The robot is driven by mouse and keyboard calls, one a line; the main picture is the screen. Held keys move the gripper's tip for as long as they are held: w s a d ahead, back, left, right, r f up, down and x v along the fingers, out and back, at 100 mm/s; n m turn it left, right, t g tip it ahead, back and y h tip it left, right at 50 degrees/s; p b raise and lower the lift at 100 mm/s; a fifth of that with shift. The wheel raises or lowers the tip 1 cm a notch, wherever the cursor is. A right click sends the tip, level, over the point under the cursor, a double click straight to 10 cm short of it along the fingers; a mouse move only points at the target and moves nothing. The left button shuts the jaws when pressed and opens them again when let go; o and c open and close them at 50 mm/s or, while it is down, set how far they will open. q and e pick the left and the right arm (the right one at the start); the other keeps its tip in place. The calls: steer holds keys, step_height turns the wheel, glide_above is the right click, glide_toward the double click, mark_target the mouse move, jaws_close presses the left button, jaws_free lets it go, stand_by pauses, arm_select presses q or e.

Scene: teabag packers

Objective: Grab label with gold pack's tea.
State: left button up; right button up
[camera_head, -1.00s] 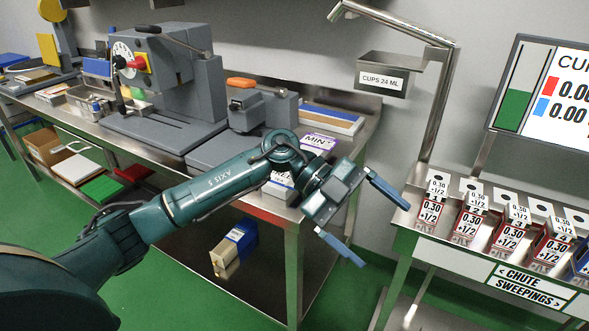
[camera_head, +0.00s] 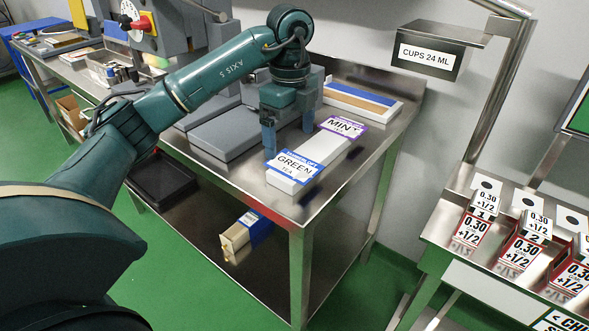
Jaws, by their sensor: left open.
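A label reading "GREEN TEA" with a blue border (camera_head: 293,166) lies on the near end of a white block on the steel bench. A label reading "MINT" with a purple border (camera_head: 343,126) lies at the block's far end. My left gripper (camera_head: 289,134) points down over the bench, open, its blue fingers just behind and left of the green tea label. It appears empty. A tan, gold-tipped pack with a blue part (camera_head: 240,236) lies on the lower shelf; its print cannot be read. My right gripper is not in view.
The steel bench (camera_head: 310,205) has bare room at its front right corner. A grey machine base (camera_head: 225,135) stands left of the labels. A tray with a blue edge (camera_head: 362,98) lies behind. A sign reading "CUPS 24 ML" (camera_head: 425,56) and a rack of cartons (camera_head: 468,232) stand right.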

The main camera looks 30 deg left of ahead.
mark_target(294, 165)
arm_select(q)
steer(key=shift+w+d+f, duration=0.1)
steer(key=shift+w+f, duration=0.1)
steer(key=shift+f, duration=1.25)
steer(key=shift+w+f, duration=0.15)
steer(key=shift+f, duration=1.3)
steer(key=shift+c, duration=0.5)
steer(key=c, duration=0.9)
